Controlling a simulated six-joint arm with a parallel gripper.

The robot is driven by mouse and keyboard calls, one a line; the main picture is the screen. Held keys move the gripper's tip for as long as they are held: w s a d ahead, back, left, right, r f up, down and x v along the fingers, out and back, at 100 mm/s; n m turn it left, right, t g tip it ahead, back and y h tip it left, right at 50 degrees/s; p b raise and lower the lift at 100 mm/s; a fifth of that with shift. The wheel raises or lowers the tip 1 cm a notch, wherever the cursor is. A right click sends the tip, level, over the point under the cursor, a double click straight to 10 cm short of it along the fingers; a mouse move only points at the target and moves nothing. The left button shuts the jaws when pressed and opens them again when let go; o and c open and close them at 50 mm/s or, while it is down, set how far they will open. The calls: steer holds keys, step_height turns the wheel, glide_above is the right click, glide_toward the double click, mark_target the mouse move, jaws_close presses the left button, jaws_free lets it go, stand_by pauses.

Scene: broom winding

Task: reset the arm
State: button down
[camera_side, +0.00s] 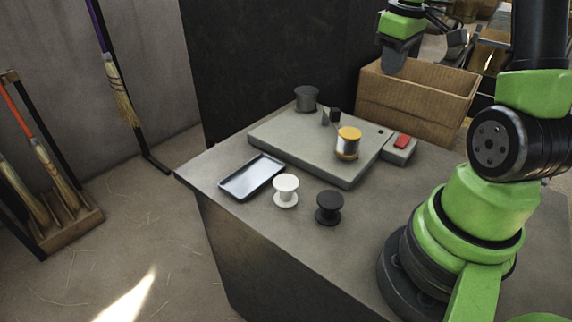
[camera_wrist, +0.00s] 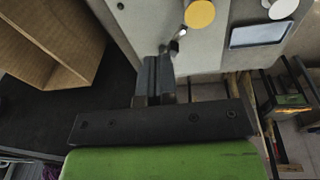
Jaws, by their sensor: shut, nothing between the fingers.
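My gripper (camera_side: 390,66) hangs at the top of the side view, in front of the cardboard box (camera_side: 412,108) and above the table (camera_side: 225,148). In the wrist view my gripper's fingers (camera_wrist: 153,62) are together with nothing between them. A grey winding base (camera_side: 290,145) lies on the table below and to the left. It carries a spool with a yellow top (camera_side: 348,142) and a small black-and-metal guide (camera_side: 334,117). The yellow top also shows in the wrist view (camera_wrist: 200,13).
A white spool (camera_side: 286,190), a black spool (camera_side: 328,207) and a shallow tray (camera_side: 252,177) stand at the table's front. A grey spool (camera_side: 306,98) stands at the back. A red button (camera_side: 402,141) sits beside the base. Brooms (camera_side: 118,90) stand at the left.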

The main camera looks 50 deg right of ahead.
steer(key=a+r+m+t, duration=0.1)
steer(key=a+r+t, duration=0.15)
steer(key=a, duration=0.45)
steer(key=a+r+t, duration=0.1)
steer(key=a+r, duration=0.3)
steer(key=a, duration=0.3)
steer(key=s+a+r+m+t+y, duration=0.1)
steer(key=s+a+m+t+y, duration=0.1)
steer(key=s+a, duration=0.5)
steer(key=a+y, duration=0.1)
steer(key=a, duration=0.2)
steer(key=shift+s+a+r, duration=0.15)
steer(key=shift+a+r, duration=0.15)
steer(key=shift+a, duration=0.05)
